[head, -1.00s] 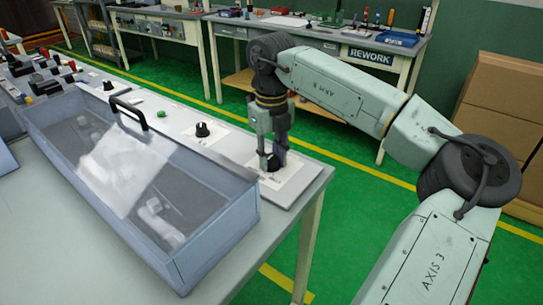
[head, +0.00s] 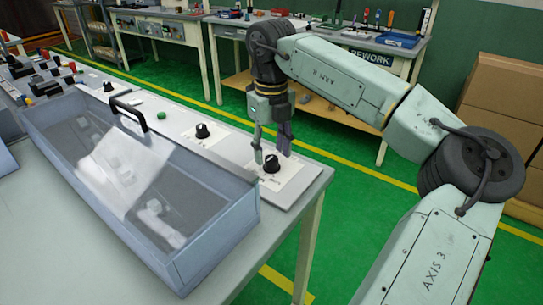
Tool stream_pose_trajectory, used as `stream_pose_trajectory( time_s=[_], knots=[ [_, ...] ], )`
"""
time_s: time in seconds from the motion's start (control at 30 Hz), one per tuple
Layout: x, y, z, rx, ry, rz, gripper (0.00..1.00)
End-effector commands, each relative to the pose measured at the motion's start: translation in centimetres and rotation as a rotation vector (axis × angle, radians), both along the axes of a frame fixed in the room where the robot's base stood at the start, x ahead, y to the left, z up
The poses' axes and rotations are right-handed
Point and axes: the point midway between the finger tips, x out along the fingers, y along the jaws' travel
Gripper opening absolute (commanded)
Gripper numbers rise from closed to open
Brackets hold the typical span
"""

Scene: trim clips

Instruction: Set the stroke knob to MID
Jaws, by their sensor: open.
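A black knob (head: 271,163) sits on a white label plate (head: 286,181) at the right end of the bench panel in the head view. The print on the plate is too small to read, so I cannot tell which setting it points at. A second black knob (head: 202,131) sits on its own white plate further left. My gripper (head: 271,157) points down just above and behind the right-hand knob. Its fingers are spread apart and hold nothing.
A long grey bin with a clear cover (head: 165,210) and a black handle (head: 130,114) stands in front of the panel. A green button (head: 161,115) and several other controls lie further left. Cardboard boxes (head: 500,105) stand at the right.

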Motion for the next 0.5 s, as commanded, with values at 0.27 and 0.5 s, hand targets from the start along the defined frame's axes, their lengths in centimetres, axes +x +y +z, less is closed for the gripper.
stream_pose_trajectory(
  time_s=[0.27, 0.5],
  knots=[
    [0.1, 0.0, 6.1, -0.002, -0.003, -0.002, 0.46],
    [0.0, 0.0, 9.0, -0.001, -0.001, -0.001, 0.46]
  ],
)
